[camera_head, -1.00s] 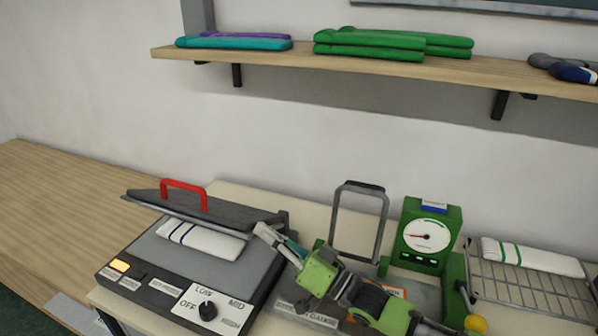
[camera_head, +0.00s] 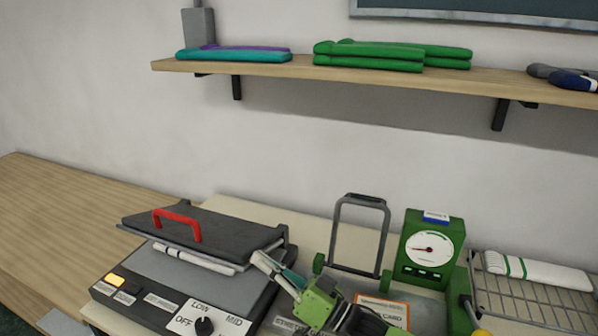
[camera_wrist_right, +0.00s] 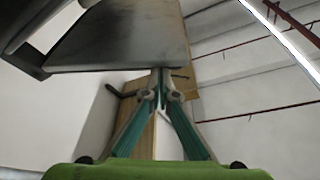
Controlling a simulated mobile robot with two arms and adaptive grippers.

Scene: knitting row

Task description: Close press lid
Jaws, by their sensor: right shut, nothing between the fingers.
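The press (camera_head: 170,276) stands at the lower left of the head view, with a dial marked OFF, LOW and MID on its front. Its dark lid (camera_head: 215,229) with a red handle (camera_head: 178,222) is tilted partly open. A white folded textile (camera_head: 195,257) lies on the press bed, partly hidden under the lid. My right gripper (camera_head: 258,258) is shut and empty at the lid's right edge; I cannot tell whether it touches. In the right wrist view its fingertips (camera_wrist_right: 161,82) meet just below a dark plate, which looks like the lid (camera_wrist_right: 120,45). My left gripper is not in view.
A wire rack (camera_head: 530,300) holds a white and green textile (camera_head: 537,270). A wall shelf (camera_head: 290,69) carries folded textiles above. The wooden table (camera_head: 65,215) at left is clear.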

